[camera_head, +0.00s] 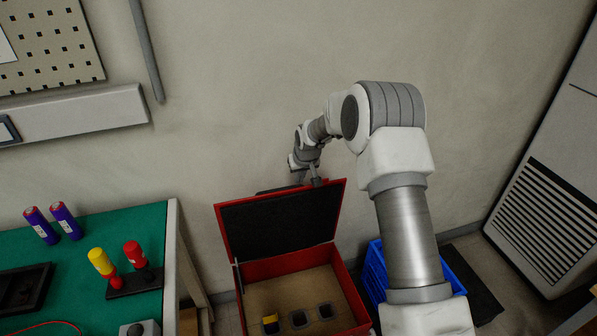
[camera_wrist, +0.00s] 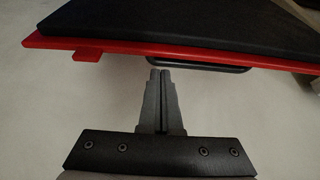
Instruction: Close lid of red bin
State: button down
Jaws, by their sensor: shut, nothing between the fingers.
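The red bin (camera_head: 292,268) stands on the floor right of the green table in the head view. Its lid (camera_head: 278,222) is open and tilted up at the back, with a black inner face and a red rim. In the wrist view the lid's red edge (camera_wrist: 130,48) crosses the top, with a dark handle behind it. My gripper (camera_wrist: 160,75) is shut and empty, its fingertips just below the lid edge in that view. In the head view my gripper (camera_head: 313,180) is at the lid's upper edge. I cannot tell whether it touches the lid.
Inside the bin are several dark square recesses, one with a yellow item (camera_head: 270,319). A blue crate (camera_head: 375,270) stands right of the bin. The green table (camera_head: 90,250) at left holds tools and batteries. The wall (camera_head: 240,100) is close behind the lid.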

jog(key=shift+s+d+f, duration=0.1)
jog(key=shift+s+d, duration=0.05)
jog(key=shift+s, duration=0.35)
jog(key=shift+s+d+f, duration=0.1)
jog(key=shift+s, duration=0.4)
jog(key=shift+s, duration=0.15)
